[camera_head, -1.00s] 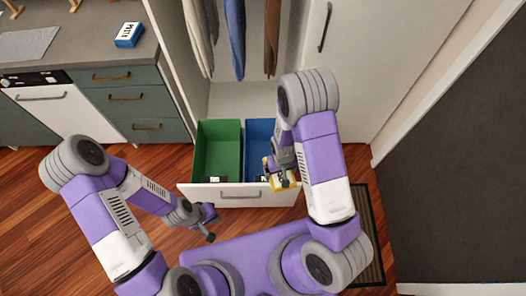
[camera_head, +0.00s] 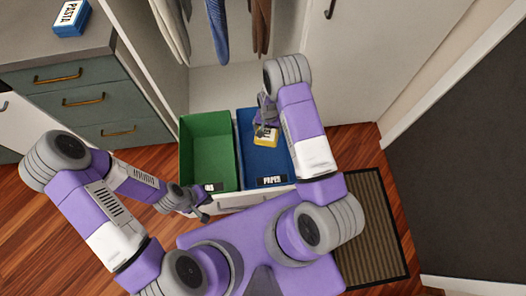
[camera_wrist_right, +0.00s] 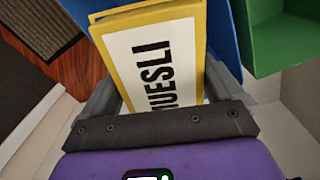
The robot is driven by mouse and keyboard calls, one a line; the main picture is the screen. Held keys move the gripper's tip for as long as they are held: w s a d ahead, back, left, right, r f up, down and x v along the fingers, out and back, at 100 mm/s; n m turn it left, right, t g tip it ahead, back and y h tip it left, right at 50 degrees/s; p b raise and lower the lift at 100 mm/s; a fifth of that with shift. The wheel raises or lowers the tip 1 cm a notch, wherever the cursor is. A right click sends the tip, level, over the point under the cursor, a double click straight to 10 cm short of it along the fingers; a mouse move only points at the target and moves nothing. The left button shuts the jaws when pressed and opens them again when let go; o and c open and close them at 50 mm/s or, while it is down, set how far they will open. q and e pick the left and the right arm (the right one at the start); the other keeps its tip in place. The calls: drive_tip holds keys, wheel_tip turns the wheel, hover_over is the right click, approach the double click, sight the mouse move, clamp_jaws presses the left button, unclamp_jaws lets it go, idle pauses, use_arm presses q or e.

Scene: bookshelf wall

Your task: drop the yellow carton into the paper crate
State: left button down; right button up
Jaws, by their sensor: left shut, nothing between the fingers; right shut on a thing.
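The yellow carton (camera_head: 265,138), marked MUESLI, is held in my right gripper (camera_head: 266,124) above the blue crate (camera_head: 262,168), whose label appears to read PAPER. In the right wrist view the carton (camera_wrist_right: 150,50) sits between the two fingers (camera_wrist_right: 160,95), with blue crate wall (camera_wrist_right: 222,35) behind it. The carton seems to be over the crate's opening; its exact height above the floor of the crate is hard to tell. My left gripper (camera_head: 199,208) is shut and empty, low in front of the green crate's near side.
A green crate (camera_head: 208,150) stands left of the blue one in the same pulled-out drawer. Clothes (camera_head: 218,30) hang behind. A blue PASTA box (camera_head: 72,18) lies on the counter at upper left. A striped mat (camera_head: 372,230) lies on the floor at right.

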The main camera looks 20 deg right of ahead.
drive_tip(key=shift+w+d+f, duration=0.1)
drive_tip(key=shift+w+f, duration=0.3)
drive_tip(key=shift+f, duration=0.1)
drive_tip(key=shift+f+b, duration=0.2)
drive_tip(key=shift+b, duration=0.1)
wheel_tip(320, 180, down, 5)
drive_tip(key=b, duration=0.3)
drive_tip(key=shift+f+b, duration=0.2)
drive_tip(key=shift+b, duration=0.2)
drive_tip(key=o, duration=0.7)
wheel_tip(320, 180, up, 8)
drive_tip(key=p, duration=0.3)
drive_tip(key=shift+f, duration=0.2)
drive_tip(key=shift+s, duration=0.1)
